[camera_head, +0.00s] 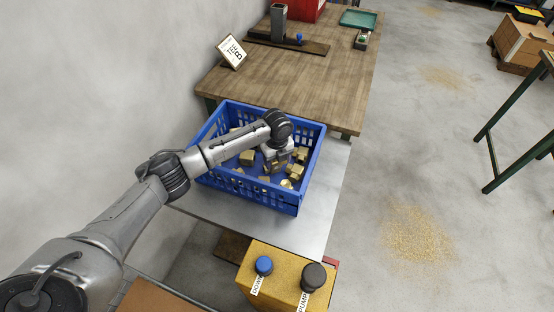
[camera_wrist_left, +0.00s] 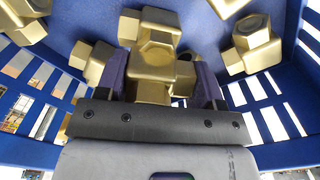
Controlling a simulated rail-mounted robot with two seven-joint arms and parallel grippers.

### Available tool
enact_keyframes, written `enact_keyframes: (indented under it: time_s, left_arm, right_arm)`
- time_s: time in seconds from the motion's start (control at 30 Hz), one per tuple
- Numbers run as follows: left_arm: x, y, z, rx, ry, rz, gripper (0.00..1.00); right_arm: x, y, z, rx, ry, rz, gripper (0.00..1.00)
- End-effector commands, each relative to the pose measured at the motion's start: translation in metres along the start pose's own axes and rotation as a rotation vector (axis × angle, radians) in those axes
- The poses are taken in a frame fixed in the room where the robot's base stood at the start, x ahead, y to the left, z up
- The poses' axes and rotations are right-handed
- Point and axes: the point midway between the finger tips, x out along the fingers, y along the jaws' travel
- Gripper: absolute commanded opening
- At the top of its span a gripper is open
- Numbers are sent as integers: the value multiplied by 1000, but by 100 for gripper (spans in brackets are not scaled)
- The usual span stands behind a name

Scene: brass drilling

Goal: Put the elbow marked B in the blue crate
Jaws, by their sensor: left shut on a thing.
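The blue crate (camera_head: 246,198) stands on a grey metal surface and holds several brass elbows (camera_head: 247,158). My left arm reaches over its left side, and my left gripper (camera_head: 274,160) points down inside it. In the left wrist view the gripper (camera_wrist_left: 160,85) is shut on a brass elbow (camera_wrist_left: 155,62) between its two dark fingers. Other brass elbows (camera_wrist_left: 252,45) lie around it, against the blue crate's inside (camera_wrist_left: 70,55). No letter can be read on the held elbow, so I cannot tell its mark. My right gripper is not in view.
A wooden table (camera_head: 290,90) behind the crate carries a small sign (camera_head: 232,52) with a large B. A green tray (camera_head: 358,19) and a grey upright block (camera_head: 278,23) stand farther back. A yellow box (camera_head: 280,272) with blue and black knobs stands in front.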

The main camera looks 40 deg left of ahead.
Motion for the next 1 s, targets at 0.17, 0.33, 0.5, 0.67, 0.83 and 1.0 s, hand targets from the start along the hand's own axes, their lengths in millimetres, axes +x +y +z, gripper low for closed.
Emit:
enact_keyframes:
  time_s: [0.17,0.33,0.5,0.67,0.83,1.0]
  left_arm:
    - [-2,-1,0,0,-1,-3,19]
    - [2,0,0,0,0,0,63]
    - [2,0,0,0,0,0,80]
    - [2,0,0,0,0,0,87]
    - [1,0,0,0,-1,-1,87]
    - [-15,-1,0,2,-1,-2,87]
  right_arm:
    - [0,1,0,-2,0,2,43]
    - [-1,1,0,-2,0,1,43]
    - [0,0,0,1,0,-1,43]
    - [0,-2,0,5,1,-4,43]
    - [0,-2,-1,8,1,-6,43]
    - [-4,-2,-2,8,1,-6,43]
